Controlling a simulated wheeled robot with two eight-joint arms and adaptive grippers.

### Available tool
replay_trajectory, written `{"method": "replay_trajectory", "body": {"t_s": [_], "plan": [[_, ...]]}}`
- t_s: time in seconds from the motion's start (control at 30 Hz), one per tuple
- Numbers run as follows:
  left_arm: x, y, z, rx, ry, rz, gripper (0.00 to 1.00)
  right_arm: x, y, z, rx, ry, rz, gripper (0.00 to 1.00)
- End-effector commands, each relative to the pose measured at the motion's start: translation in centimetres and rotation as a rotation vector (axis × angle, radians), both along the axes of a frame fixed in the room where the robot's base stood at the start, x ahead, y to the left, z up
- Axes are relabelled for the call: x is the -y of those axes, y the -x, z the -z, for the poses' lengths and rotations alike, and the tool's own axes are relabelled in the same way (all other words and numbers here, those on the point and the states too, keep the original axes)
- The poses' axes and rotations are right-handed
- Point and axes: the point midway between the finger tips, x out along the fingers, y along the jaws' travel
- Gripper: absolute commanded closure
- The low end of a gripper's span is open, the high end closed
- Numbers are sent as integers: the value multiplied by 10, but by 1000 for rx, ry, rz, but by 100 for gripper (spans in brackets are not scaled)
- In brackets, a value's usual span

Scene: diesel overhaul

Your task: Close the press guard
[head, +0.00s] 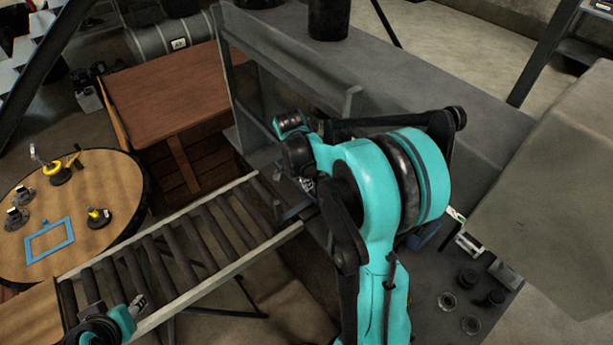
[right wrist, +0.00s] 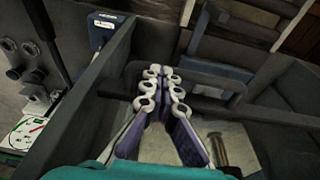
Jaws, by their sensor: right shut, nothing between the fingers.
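The press (head: 285,50) is a large grey frame at the top middle of the head view. A dark bar-like handle (right wrist: 210,88), seemingly part of the press guard, crosses the right wrist view just behind my fingertips. My right gripper (right wrist: 159,73) is shut and empty, its pale ringed fingertips close together at the bar; I cannot tell whether they touch it. In the head view, my right gripper (head: 307,185) is mostly hidden behind my teal wrist, and so is much of the guard area. My left gripper (head: 138,305) is at the lower left, its finger state unclear.
A roller conveyor (head: 215,272) runs diagonally below the press. A round wooden table (head: 110,235) with a blue frame (head: 49,240) and small parts stands left. A brown wooden bench (head: 170,90) is behind it. Dark round parts (head: 468,278) lie at the right.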

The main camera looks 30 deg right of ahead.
Motion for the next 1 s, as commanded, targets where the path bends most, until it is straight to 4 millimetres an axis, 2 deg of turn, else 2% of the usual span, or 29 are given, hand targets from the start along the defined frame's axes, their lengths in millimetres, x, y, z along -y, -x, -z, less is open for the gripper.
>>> {"method": "replay_trajectory", "body": {"t_s": [0.03, 0.1, 0.3, 0.5, 0.73, 1.0], "plan": [[0, 0, 27, 0, 0, 0, 60, 0, 0, 31, 0, -1, 0, 100], [0, 0, 47, 0, 0, 0, 60, 0, 0, 56, 0, -1, 0, 100], [0, 0, 100, 0, 0, 0, 60, 0, 0, 125, 0, -1, 0, 100], [0, 0, 142, 0, 0, 0, 60, 0, 0, 181, 0, -1, 0, 100], [0, 0, 172, 0, 0, 0, 60, 0, 0, 223, 0, -1, 0, 100], [0, 0, 184, 0, 0, 0, 60, 0, 0, 239, 0, 0, 0, 100]]}}
